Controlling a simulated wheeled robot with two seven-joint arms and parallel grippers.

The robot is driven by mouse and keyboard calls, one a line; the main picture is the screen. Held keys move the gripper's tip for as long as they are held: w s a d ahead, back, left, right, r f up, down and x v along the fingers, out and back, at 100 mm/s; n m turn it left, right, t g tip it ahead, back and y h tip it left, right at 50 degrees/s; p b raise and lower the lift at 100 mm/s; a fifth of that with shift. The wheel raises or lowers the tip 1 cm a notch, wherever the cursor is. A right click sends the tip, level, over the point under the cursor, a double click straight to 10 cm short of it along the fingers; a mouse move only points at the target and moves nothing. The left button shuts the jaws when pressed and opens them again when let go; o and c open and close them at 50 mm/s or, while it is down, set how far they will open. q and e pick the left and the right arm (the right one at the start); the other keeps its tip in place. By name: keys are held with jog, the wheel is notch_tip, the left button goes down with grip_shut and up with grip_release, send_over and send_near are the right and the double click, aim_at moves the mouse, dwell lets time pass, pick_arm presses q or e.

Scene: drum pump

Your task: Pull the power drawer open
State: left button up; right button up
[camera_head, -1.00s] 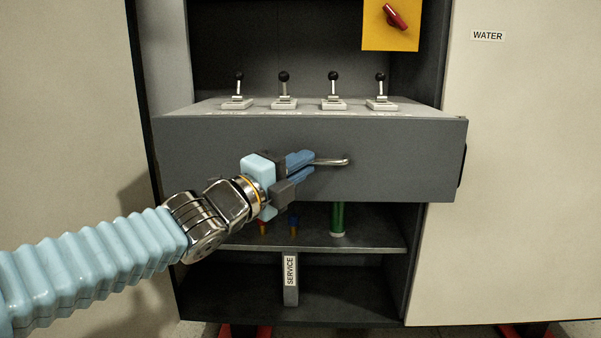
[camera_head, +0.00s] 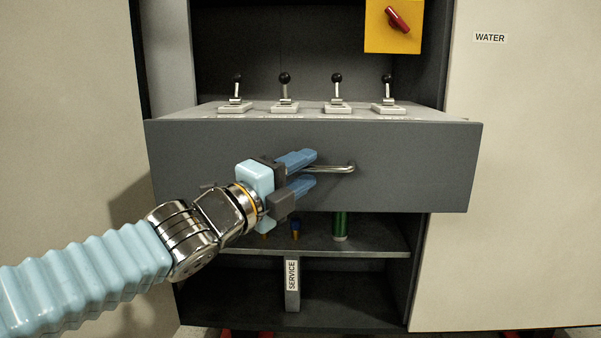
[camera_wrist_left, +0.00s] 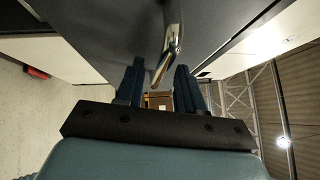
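The power drawer (camera_head: 400,165) is a wide dark grey drawer that stands out from the cabinet, with several black-knobbed levers on its top. Its metal bar handle (camera_head: 335,168) is on the front face. My left gripper (camera_head: 308,171) is at the left end of the handle, its blue fingers spread apart. In the left wrist view, the handle (camera_wrist_left: 172,42) reaches down between the spread fingers (camera_wrist_left: 157,80), with gaps beside it. The left end of the handle is partly hidden by the fingers in the head view. My right gripper is not in view.
Below the drawer is a shelf (camera_head: 370,246) with a green cylinder (camera_head: 340,226) and small coloured pieces. A SERVICE label (camera_head: 292,275) is on an upright piece beneath. A yellow panel with a red switch (camera_head: 397,20) is above. A pale panel marked WATER (camera_head: 490,38) is at the right.

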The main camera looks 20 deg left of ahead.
pick_arm(q)
jog(key=p+v, duration=0.5)
jog(key=v, duration=0.8)
jog(key=shift+s+a, duration=0.2)
jog(key=shift+s, duration=0.15)
jog(key=shift+f, duration=0.1)
